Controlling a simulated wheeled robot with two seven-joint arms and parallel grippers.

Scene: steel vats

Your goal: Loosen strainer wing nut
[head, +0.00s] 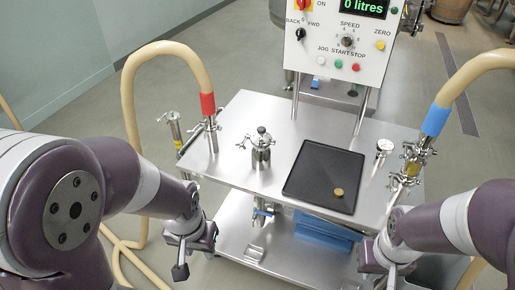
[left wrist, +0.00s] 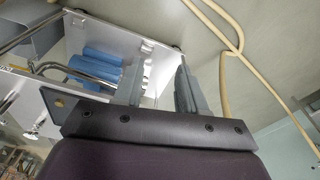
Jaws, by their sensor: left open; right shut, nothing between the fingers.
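A small steel canister (head: 261,153), which looks like the strainer, stands upright on the steel cart top. It has a dark knob on top and small fittings at its upper sides; I cannot make out for certain which one is the wing nut. My left gripper (head: 181,270) hangs low, left of the cart and apart from the canister. In the left wrist view its two fingers (left wrist: 158,85) are spread, with nothing between them. My right gripper (head: 390,275) is low at the cart's front right, shut and empty, and partly cut off by the frame edge.
A black tray (head: 310,150) with a brass disc (head: 339,192) lies right of the canister. A control panel (head: 340,45) stands behind. Hoses with red (head: 208,104) and blue (head: 436,120) cuffs join pipe fittings at both sides. Blue items (head: 325,230) sit on the lower shelf.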

